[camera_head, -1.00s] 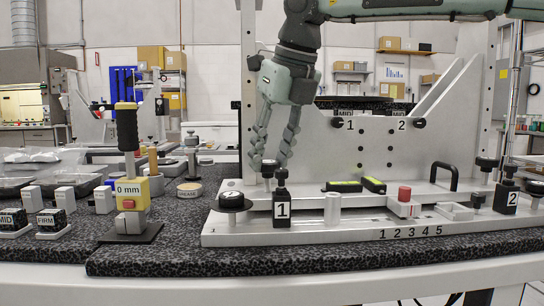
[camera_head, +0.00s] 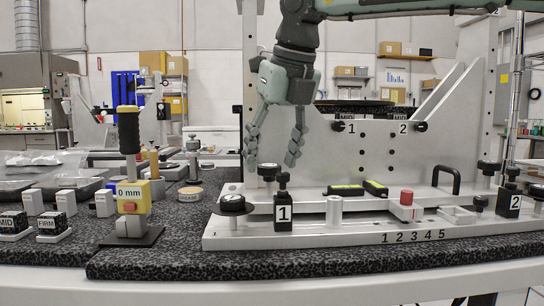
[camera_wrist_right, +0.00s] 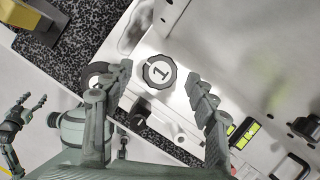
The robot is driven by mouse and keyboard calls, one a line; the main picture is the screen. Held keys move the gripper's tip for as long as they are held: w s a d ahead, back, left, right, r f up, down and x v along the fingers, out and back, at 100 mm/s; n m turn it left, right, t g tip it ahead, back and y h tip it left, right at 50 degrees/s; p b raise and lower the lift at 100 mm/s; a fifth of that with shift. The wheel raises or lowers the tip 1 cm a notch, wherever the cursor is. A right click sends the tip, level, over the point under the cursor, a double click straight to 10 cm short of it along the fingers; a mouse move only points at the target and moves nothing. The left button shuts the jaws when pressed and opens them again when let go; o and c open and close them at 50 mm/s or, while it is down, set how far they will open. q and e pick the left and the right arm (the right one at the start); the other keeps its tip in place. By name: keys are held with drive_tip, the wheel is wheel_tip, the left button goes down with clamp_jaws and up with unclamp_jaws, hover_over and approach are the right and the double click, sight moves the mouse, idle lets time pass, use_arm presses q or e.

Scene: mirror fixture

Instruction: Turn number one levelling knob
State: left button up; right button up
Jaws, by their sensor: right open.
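The number one levelling knob (camera_wrist_right: 160,72) is a round dark knob with a white top marked 1. It lies between and a little beyond the spread fingers of my right gripper (camera_wrist_right: 163,82) in the wrist view. In the head view, my right gripper (camera_head: 271,158) points down, open and empty, with its fingertips around or just above the black knob (camera_head: 268,170) behind the block labelled 1 (camera_head: 283,212). I cannot tell whether a finger touches it. My left gripper (camera_wrist_right: 28,128) shows open at the wrist view's left edge, away from the fixture.
A black-topped disc knob (camera_head: 232,203) stands close on the left. A tall upright plate (camera_head: 330,150) rises behind. A red button (camera_head: 406,195), yellow-marked levels (camera_head: 345,190) and a black handle (camera_head: 446,175) are to the right. A yellow 0 mm gauge (camera_head: 130,192) stands further left.

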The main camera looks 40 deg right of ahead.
drive_tip(key=v, duration=1.1)
drive_tip(key=shift+r, duration=0.3)
drive_tip(key=shift+s, duration=0.15)
